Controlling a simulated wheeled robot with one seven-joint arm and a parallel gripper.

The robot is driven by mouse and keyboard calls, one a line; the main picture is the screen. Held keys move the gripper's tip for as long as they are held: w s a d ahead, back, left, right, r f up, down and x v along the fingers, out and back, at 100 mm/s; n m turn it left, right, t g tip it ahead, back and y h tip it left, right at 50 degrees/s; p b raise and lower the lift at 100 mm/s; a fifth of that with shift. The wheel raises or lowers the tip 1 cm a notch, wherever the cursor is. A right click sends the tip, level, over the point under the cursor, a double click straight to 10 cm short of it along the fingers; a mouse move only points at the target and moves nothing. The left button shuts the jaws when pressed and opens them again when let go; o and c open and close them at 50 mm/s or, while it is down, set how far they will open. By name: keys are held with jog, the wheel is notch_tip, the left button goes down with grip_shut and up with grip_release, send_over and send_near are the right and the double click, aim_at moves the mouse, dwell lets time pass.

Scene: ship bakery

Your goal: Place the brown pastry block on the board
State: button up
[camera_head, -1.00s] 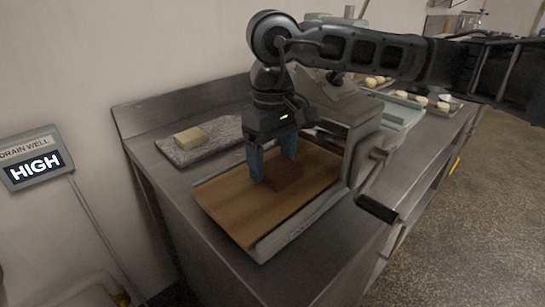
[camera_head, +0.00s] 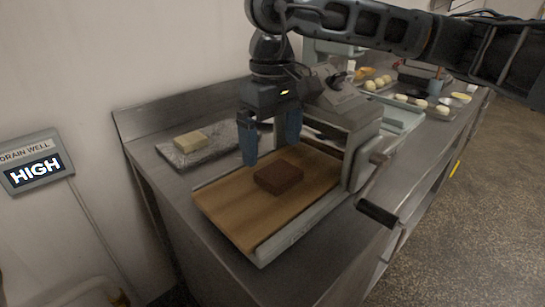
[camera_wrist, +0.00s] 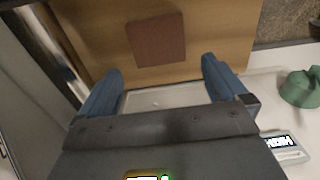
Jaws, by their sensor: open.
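The brown pastry block (camera_head: 278,177) lies flat on the wooden board (camera_head: 236,213), toward the board's right half. The block also shows in the wrist view (camera_wrist: 157,40), with bare board (camera_wrist: 222,35) around it. My gripper (camera_head: 270,147) is open and empty. It is above and behind the block in the head view, with its two blue fingers apart and clear of the block. In the wrist view my gripper (camera_wrist: 160,82) has its fingers spread wide, with the block beyond the fingertips.
A pale block (camera_head: 190,141) sits on a grey tray (camera_head: 228,138) at the back left. A machine with a crank handle (camera_head: 376,212) stands right of the board. Trays with pale dough pieces (camera_head: 401,98) lie farther back. A sign reading HIGH (camera_head: 35,170) is on the left.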

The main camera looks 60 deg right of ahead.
aim_at(273, 173)
notch_tip(273, 173, up, 7)
jog(key=shift+r, duration=0.2)
dwell(1.4)
